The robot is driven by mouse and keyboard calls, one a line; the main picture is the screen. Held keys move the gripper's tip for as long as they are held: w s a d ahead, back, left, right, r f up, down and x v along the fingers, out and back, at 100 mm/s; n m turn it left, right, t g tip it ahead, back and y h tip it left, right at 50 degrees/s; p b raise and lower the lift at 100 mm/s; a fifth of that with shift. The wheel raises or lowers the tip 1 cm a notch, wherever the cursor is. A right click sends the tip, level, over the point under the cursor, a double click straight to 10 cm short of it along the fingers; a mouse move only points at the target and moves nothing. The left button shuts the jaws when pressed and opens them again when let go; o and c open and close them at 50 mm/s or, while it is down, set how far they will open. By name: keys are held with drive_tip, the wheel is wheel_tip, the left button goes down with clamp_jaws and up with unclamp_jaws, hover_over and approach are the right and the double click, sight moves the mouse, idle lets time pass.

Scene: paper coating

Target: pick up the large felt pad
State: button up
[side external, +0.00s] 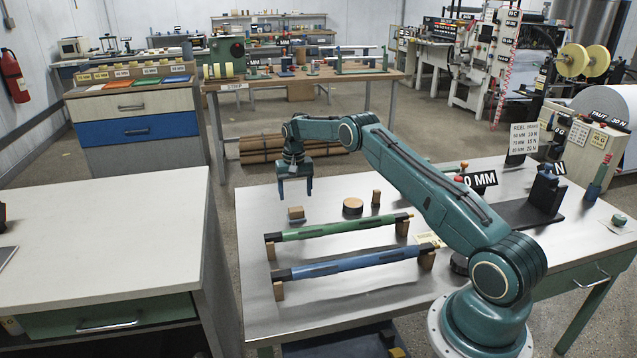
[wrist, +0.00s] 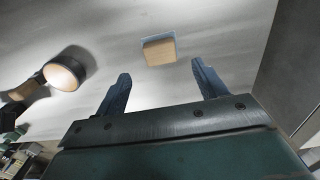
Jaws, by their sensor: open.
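Three small tan pieces stand on the metal bench: a rectangular block (side external: 296,212), a round dark-sided disc with a tan top (side external: 353,206), and a narrow upright piece (side external: 376,196). None has a readable label, so I cannot tell for sure which is the large felt pad. In the wrist view the block (wrist: 159,51) shows a blue-grey layer along one edge. My gripper (side external: 296,193) is open and empty, fingers pointing down above the block and apart from it. In the wrist view the block lies beyond and between the fingertips (wrist: 160,69). The disc (wrist: 66,71) is outside them, left.
A green roller (side external: 340,228) and a blue roller (side external: 350,263) lie on wooden supports in front of the pieces. A dark stand (side external: 530,210) is at the bench's right. The bench's left edge is close to the block. Bare metal (side external: 262,200) surrounds the block.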

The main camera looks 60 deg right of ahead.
sight(296, 209)
drive_tip(key=shift+f, duration=1)
drive_tip(key=shift+f, duration=0.15)
drive_tip(key=shift+f, duration=2.45)
drive_tip(key=shift+c, duration=0.4)
drive_tip(key=c, duration=0.8)
drive_tip(key=shift+r, duration=0.1)
wheel_tip(296, 209, up, 20)
